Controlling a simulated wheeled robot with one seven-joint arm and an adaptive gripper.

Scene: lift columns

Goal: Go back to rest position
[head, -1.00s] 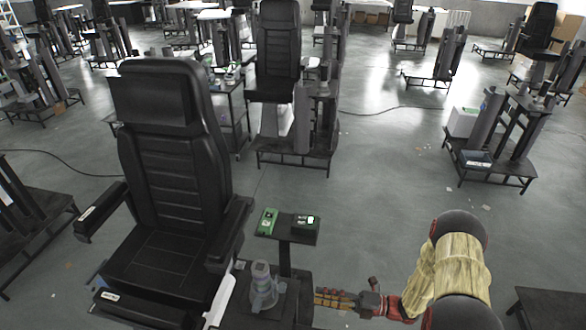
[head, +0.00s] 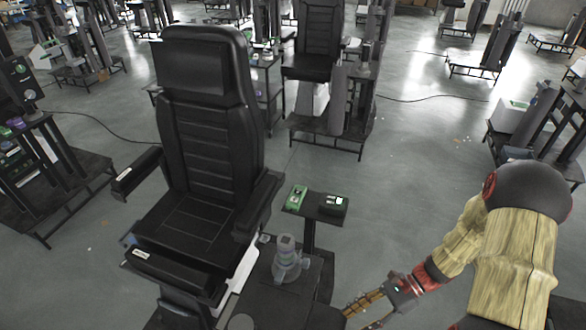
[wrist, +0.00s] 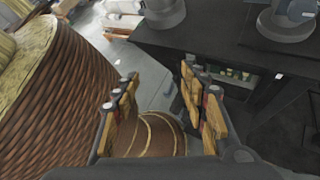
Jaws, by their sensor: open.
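My gripper (head: 366,303) is at the lower right of the head view, at the end of my arm, low and to the right of a dark platform (head: 262,312). In the wrist view my gripper (wrist: 160,95) shows its two wooden-padded fingers spread apart with nothing between them. A grey joystick-like device (head: 287,262) stands on the dark platform, left of my gripper and apart from it.
A black chair (head: 208,130) stands left of the platform. A small stand (head: 318,206) carries a green device (head: 297,196) and a black box (head: 333,203). Lift columns (head: 340,100) stand behind. Grey floor (head: 410,180) lies open beyond my arm.

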